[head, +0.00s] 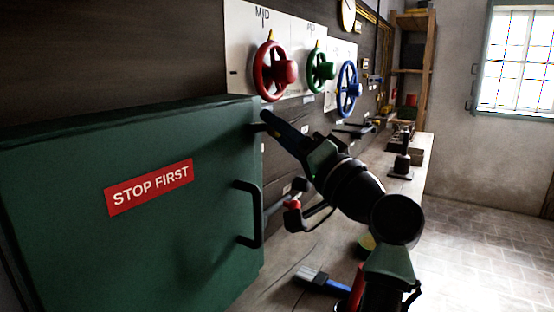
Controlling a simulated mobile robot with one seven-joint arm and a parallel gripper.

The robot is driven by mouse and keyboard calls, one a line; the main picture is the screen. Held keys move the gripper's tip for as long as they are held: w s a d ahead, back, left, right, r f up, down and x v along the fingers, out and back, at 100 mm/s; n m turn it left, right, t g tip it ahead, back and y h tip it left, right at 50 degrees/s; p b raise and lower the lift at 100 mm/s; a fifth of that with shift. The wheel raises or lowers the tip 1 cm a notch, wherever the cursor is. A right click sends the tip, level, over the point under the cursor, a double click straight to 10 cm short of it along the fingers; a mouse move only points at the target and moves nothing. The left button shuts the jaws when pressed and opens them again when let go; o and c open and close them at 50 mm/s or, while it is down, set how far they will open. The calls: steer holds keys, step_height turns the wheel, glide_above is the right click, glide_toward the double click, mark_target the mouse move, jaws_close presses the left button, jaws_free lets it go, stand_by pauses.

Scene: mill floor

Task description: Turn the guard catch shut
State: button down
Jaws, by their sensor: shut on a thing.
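The green guard (90,150) fills the left of the view, with a red "STOP FIRST" label (149,187) and a black handle (251,213) near its right edge. My gripper (268,120) reaches in from the lower right to the upper right edge of the guard. Its fingers are shut at the dark guard catch (256,128), which shows only as a small piece beside the fingertips. My fingers hide most of the catch, so its angle cannot be told.
Red (273,71), green (320,70) and blue (347,90) handwheels stand on the wall panel above my gripper. A blue brush (322,281) lies on the bench below my arm. A red-tipped lever (293,205) is close under my wrist. Open floor lies at the right.

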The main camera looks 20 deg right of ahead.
steer(key=shift+n+y+b, duration=0.5)
steer(key=shift+n+b, duration=0.2)
steer(key=shift+b, duration=0.1)
steer(key=shift+r, duration=0.1)
steer(key=c, duration=0.9)
jaws_free()
steer(key=shift+o, duration=0.2)
steer(key=shift+s+f, duration=0.1)
steer(key=shift+f, duration=0.1)
